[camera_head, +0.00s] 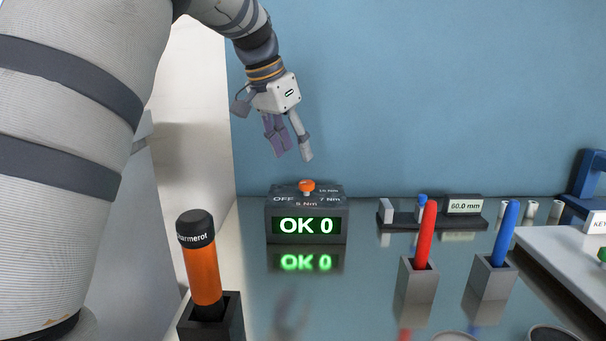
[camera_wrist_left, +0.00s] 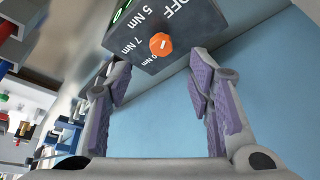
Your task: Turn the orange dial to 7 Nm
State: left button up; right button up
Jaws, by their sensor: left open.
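The orange dial (camera_head: 307,187) sits on top of a dark box (camera_head: 272,222) whose green display reads "OK 0". Labels OFF, 5 Nm, 7 Nm and a partly readable higher value surround it. The dial also shows in the left wrist view (camera_wrist_left: 161,44), with a small pale mark on its face; I cannot tell surely which label it points to. My left gripper (camera_head: 290,152) is open and empty, above the box and apart from the dial. In the left wrist view, the dial appears beyond the gap between the purple-padded fingers (camera_wrist_left: 158,80). My right gripper is not in view.
An orange screwdriver (camera_head: 203,275) stands in a holder at front left. Red (camera_head: 425,235) and blue (camera_head: 506,232) tools stand in grey holders to the right. A blue wall (camera_head: 420,90) closes the back.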

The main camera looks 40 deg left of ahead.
aim_at(306, 182)
pick_arm(q)
jog(key=x, duration=0.8)
jog(key=shift+a+f, duration=0.1)
grip_shut()
